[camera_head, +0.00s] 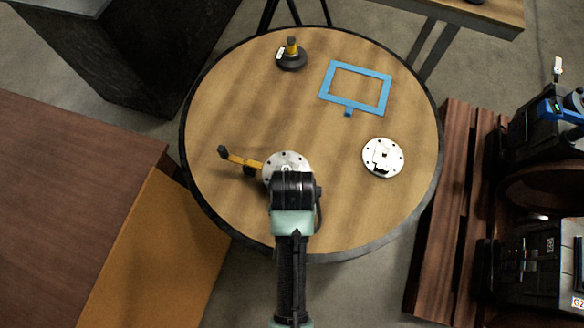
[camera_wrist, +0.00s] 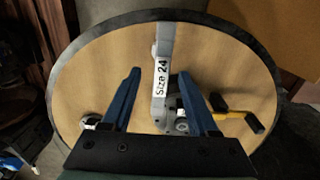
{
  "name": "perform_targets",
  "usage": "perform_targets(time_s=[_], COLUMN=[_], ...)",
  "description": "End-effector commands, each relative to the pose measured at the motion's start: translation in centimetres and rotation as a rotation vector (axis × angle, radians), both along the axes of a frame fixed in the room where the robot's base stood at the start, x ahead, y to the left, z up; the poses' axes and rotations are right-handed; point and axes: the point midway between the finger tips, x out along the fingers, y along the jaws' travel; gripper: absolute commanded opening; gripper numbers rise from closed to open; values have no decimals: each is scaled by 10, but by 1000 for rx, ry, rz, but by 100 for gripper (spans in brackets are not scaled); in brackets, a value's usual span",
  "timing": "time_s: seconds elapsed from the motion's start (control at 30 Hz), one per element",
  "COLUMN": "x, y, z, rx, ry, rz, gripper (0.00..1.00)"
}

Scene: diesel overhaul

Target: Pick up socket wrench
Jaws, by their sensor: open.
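A grey bar-shaped tool labelled "Size 24" (camera_wrist: 161,80), which looks like the socket wrench, lies lengthwise on the round table in the wrist view. My gripper (camera_wrist: 160,73) is open, its two blue fingers on either side of the bar, with a visible gap at each side. I cannot tell how high the fingers are above it. A yellow handle with black ends (camera_wrist: 235,117) extends right beside the tool's lower end; whether they are joined is unclear.
The round wooden table (camera_head: 225,110) also carries a blue rectangular frame (camera_head: 326,86), a silver disc with holes (camera_head: 383,157) and a black piece with a yellow top (camera_head: 291,57). A brown table (camera_head: 60,190) stands left; a wooden pallet (camera_head: 455,190) lies right.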

Motion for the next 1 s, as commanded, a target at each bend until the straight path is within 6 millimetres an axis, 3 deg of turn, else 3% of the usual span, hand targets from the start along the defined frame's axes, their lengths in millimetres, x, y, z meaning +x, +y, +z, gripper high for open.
perform_targets(time_s=[0.17,0.5,0.8,1.0], x=[1,4,4,4], y=[0,1,1,1], z=[-11,-53,-57,-57], rx=[0,0,0,0], ry=[0,0,-2,-2], rz=[0,0,0,0], gripper=[60,60,60,24])
